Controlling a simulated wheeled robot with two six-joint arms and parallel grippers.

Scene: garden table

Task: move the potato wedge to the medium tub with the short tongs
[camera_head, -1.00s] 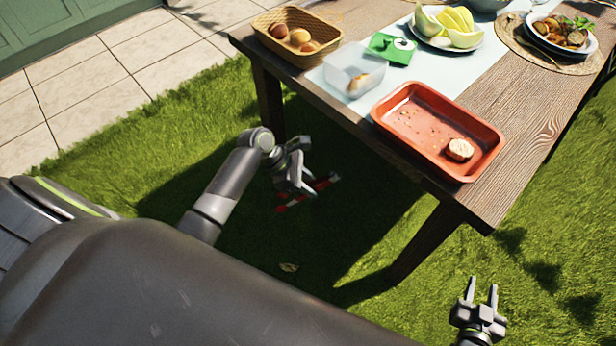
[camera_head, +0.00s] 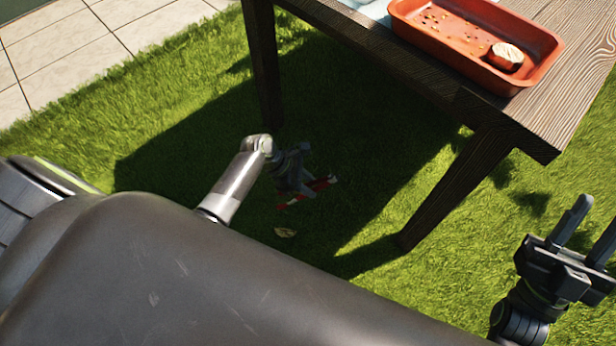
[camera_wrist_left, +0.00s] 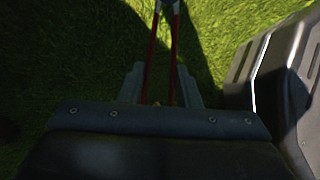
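My left gripper (camera_head: 308,186) hangs low over the grass beside the table, in its shade. It is shut on the red-armed short tongs (camera_head: 325,182). In the left wrist view the tongs' two red arms (camera_wrist_left: 151,62) run forward between the grey fingers (camera_wrist_left: 158,88); the tips are cut off at the top edge. My right gripper (camera_head: 592,222) is open and empty at the right edge. A browned, pale-topped food piece (camera_head: 505,57) lies in the orange tray (camera_head: 450,58); I cannot tell whether it is the potato wedge. The clear tub is out of view now.
The wooden table (camera_head: 545,118) fills the upper right, its near corner and legs (camera_head: 455,185) between my two grippers. The grass (camera_head: 120,130) is open to the left, with paving (camera_head: 60,55) beyond.

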